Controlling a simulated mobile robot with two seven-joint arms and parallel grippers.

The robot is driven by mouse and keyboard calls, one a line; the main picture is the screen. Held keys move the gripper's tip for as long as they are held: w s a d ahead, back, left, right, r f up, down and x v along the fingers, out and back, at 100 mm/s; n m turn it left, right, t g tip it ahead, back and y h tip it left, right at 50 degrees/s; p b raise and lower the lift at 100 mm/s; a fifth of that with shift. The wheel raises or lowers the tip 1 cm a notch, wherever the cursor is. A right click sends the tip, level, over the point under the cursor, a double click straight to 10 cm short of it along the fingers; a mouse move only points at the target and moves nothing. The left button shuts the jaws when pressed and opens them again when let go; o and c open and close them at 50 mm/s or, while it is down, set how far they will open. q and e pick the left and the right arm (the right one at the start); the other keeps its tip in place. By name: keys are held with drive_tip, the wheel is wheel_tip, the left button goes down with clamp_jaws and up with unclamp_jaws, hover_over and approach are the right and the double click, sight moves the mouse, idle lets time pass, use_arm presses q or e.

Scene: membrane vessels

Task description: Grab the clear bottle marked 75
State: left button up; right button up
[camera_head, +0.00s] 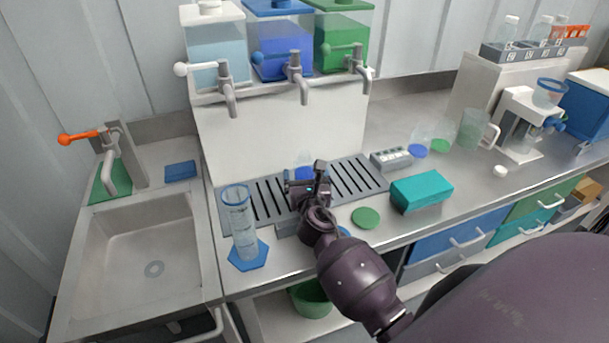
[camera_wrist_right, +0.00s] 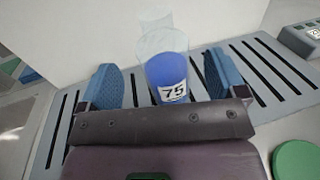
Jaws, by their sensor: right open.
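The clear bottle marked 75 (camera_wrist_right: 168,72) stands on the slotted drain grate in the right wrist view. It has a white label with 75 and a blue lower part. In the head view it is mostly hidden behind my right gripper (camera_head: 310,182), with a bit of blue (camera_head: 303,173) showing. In the right wrist view my right gripper (camera_wrist_right: 163,86) is open. Its two blue finger pads stand to the left and right of the bottle, with a gap on each side. My left gripper is not in view.
The slotted drain grate (camera_head: 262,213) lies below several taps. A clear graduated cylinder (camera_head: 242,225) on a blue base stands left of my right gripper. A teal box (camera_head: 421,191) and a green disc (camera_head: 365,218) lie to the right. A sink (camera_head: 145,245) is at far left.

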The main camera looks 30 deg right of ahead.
sight(306, 172)
drive_tip(key=shift+x, duration=2.2)
drive_tip(key=shift+s+d, duration=0.1)
drive_tip(key=shift+d, duration=0.05)
drive_tip(key=c, duration=1.1)
drive_tip(key=shift+c, duration=0.6)
drive_tip(key=shift+r, duration=0.1)
